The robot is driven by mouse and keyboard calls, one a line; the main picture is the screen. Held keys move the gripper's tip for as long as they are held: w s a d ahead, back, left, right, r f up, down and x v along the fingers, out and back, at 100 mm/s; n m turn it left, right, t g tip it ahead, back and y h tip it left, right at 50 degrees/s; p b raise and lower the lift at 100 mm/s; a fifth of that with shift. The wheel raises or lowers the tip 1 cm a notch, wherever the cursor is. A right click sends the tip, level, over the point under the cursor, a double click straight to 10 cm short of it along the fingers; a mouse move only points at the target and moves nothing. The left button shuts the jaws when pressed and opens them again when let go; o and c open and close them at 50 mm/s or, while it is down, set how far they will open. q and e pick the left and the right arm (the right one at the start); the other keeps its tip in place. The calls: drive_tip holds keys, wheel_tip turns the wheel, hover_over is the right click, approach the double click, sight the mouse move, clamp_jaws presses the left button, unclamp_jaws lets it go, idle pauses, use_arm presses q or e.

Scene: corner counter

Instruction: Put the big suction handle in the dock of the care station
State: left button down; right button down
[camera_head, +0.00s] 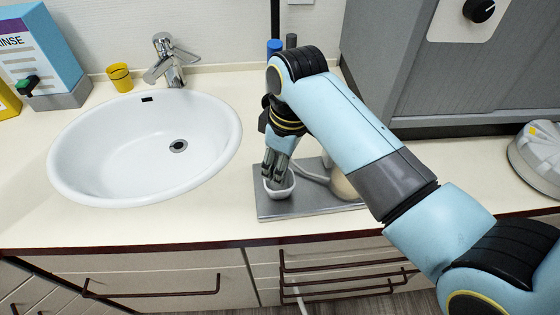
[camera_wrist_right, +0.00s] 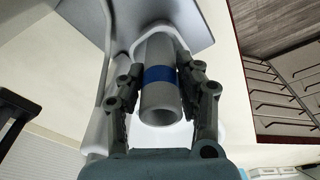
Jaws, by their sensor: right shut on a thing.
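My right gripper (camera_head: 277,166) points down over the grey base plate of the care station (camera_head: 310,206), with its fingertips at a white cup-like dock (camera_head: 280,192). In the right wrist view, the gripper (camera_wrist_right: 163,95) is shut on the big suction handle, a grey tube (camera_wrist_right: 160,106) with a blue band, gripped from both sides. The tube's far end points toward the plate and a pale shape around it; I cannot tell whether it sits inside the dock. In the head view the fingers hide most of the handle. My left gripper is not in view.
A pale hose (camera_head: 312,175) and a beige rounded object (camera_head: 343,184) lie on the plate beside my arm. A white sink (camera_head: 105,150) is to the left, with a tap (camera_head: 170,62) and yellow cup (camera_head: 119,77) behind. A grey cabinet (camera_head: 385,60) stands at the back right.

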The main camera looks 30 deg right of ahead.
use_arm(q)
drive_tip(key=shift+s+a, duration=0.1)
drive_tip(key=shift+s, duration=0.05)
use_arm(e)
drive_tip(key=c, duration=0.9)
unclamp_jaws()
drive_tip(key=shift+f, duration=0.1)
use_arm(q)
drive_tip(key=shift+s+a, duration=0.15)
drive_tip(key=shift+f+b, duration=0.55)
use_arm(e)
wheel_tip(320, 180, up, 12)
drive_tip(key=s, duration=0.1)
drive_tip(key=shift+s+d, duration=0.15)
drive_tip(key=shift+d, duration=0.25)
